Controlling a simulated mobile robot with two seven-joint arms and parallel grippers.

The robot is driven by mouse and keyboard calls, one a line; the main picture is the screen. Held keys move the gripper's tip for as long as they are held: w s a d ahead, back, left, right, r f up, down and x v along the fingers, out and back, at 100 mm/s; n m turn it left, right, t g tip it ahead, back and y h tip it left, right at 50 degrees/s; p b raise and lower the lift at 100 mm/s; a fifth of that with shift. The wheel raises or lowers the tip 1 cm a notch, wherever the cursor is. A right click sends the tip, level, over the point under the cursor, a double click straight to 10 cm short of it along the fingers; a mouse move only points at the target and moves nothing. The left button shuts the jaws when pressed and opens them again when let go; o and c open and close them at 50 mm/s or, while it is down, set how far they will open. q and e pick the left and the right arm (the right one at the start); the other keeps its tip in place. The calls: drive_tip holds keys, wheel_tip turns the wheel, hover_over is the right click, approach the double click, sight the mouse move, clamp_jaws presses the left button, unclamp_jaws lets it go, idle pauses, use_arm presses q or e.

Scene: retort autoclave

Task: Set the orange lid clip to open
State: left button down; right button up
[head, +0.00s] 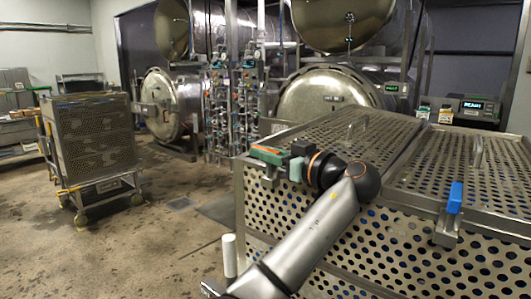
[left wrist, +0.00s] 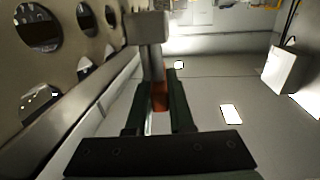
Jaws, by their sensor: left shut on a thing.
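The orange lid clip (head: 267,151) sits at the left front corner of the perforated metal basket (head: 300,215), by the lid's edge. It also shows as an orange piece in the left wrist view (left wrist: 160,97), below a metal bracket (left wrist: 150,28). My left gripper (head: 272,157) reaches it from the right, its green fingers on either side of it. In the left wrist view the gripper (left wrist: 157,88) is shut on the clip. The fingers hide part of the clip, so its exact position is hard to tell. My right gripper is not in view.
A second basket lid on the right carries a blue clip (head: 455,197). Metal handles stand up from the lids. Round autoclave doors (head: 325,92) and a valve panel (head: 220,95) are behind. A wheeled basket cart (head: 93,140) stands left, with free floor in between.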

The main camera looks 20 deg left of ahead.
use_arm(q)
drive_tip(key=c, duration=0.8)
unclamp_jaws()
drive_tip(key=b+v, duration=0.2)
drive_tip(key=v, duration=0.5)
drive_tip(key=shift+d, duration=0.25)
